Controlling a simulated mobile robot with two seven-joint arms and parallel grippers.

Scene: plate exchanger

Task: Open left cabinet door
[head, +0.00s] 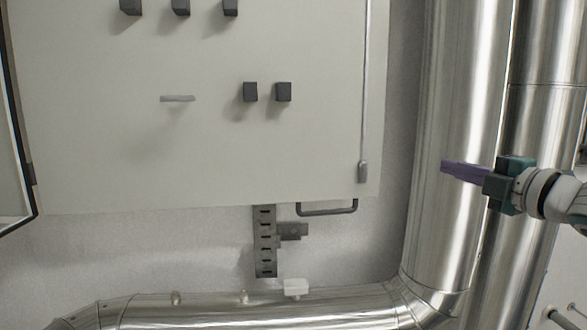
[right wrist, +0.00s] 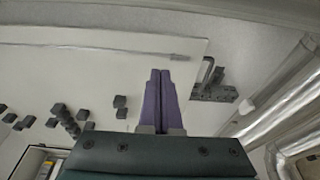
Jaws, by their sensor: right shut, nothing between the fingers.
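A pale cabinet front (head: 100,120) fills the left and middle of the head view, with several dark square knobs and a small grey bar on it. A dark-edged panel (head: 14,200) shows at the far left, standing out at an angle beside the front; most of it is cut off, so I cannot tell how far it is swung. My right gripper (head: 445,167) is shut and empty, in front of the steel pipes, right of the cabinet and apart from it. Its purple fingers (right wrist: 160,85) show closed together in the right wrist view. My left gripper is not in view.
Large shiny vertical pipes (head: 455,110) stand right of the cabinet, and a horizontal pipe (head: 220,312) runs below it. A dark bent handle-like bar (head: 328,211) and a slotted bracket (head: 265,245) sit under the cabinet. The space before the front looks clear.

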